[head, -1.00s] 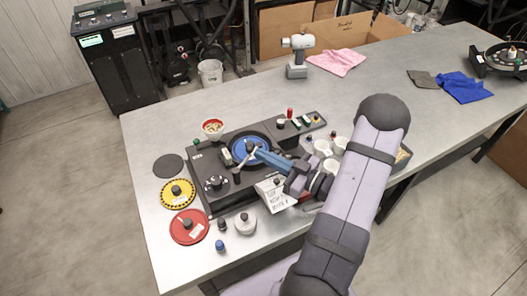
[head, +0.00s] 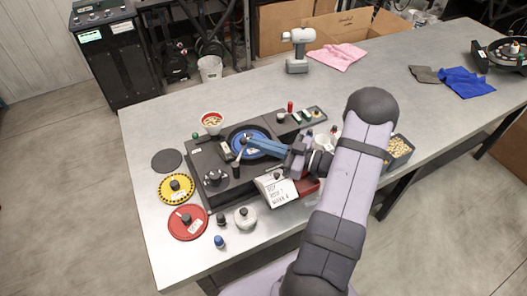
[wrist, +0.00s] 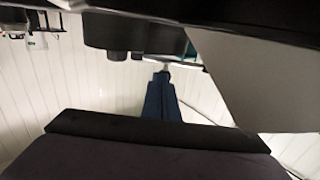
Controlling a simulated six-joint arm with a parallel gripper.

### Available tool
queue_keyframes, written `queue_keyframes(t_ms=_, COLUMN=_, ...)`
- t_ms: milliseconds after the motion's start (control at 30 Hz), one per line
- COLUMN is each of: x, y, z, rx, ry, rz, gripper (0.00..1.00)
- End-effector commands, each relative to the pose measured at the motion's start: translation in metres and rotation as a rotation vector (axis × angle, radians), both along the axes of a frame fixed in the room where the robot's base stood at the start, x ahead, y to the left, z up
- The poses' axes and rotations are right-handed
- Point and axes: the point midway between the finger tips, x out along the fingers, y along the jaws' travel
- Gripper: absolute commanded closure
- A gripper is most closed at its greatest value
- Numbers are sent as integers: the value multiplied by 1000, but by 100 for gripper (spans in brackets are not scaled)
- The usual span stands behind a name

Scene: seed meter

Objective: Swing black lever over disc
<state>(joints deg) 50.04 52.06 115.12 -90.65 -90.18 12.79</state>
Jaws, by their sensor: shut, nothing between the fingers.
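The blue disc (head: 262,152) lies in a dark round seat on the black seed meter (head: 205,158). A thin lever with a black knob (head: 236,170) stands at the disc's left side; its upper part runs toward my fingertips. I cannot tell whether the tips touch the lever. The wrist view shows the shut blue fingers (wrist: 162,90) against a dark body overhead.
Yellow (head: 175,187) and red (head: 188,222) discs lie left of the meter. Cups and a seed bin (head: 398,148) are by my arm.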

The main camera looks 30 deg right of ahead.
Motion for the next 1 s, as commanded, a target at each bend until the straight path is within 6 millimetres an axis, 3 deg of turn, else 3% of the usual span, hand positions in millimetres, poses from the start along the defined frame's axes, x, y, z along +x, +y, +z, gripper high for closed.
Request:
queue_keyframes(t_ms=567, x=-5, y=-6, z=1, rx=0, ry=0, rz=6, gripper=100)
queue_keyframes(t_ms=1000, x=-57, y=-59, z=-4, rx=-2, ry=-1, rz=3, gripper=100)
